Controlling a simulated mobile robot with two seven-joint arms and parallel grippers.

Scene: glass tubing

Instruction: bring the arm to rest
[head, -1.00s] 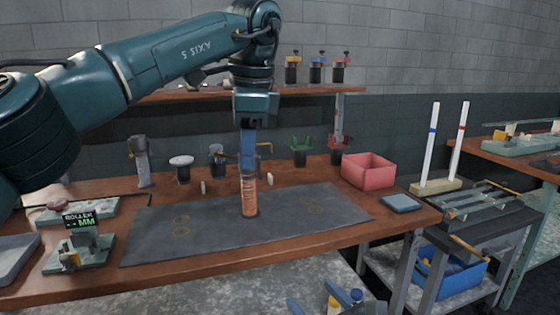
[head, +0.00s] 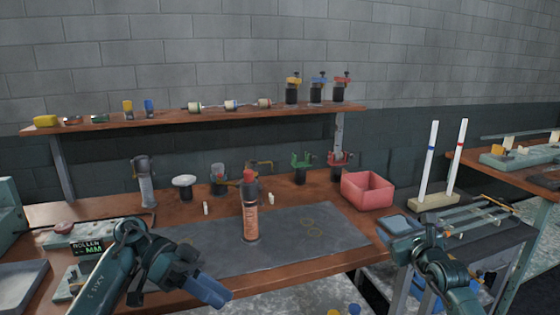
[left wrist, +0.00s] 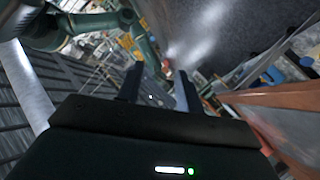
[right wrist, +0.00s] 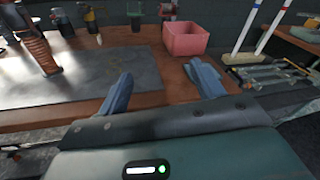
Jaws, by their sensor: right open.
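My left gripper (head: 212,291) hangs low in front of the bench at the lower middle of the head view. Its two fingers show apart and empty in the left wrist view (left wrist: 158,76). My right gripper (head: 398,226) is near the bench's right front corner in the head view. Its blue fingers are spread with nothing between them in the right wrist view (right wrist: 158,76). An orange canister (head: 250,220) with a dark and red top stands upright on the grey mat (head: 290,240), apart from both grippers. It also shows at the left of the right wrist view (right wrist: 35,45).
A red bin (head: 367,192) stands at the bench's right end. A shelf (head: 180,117) with several small items runs behind. White rods (head: 430,160) stand upright in a wooden block to the right. The mat's right part is clear.

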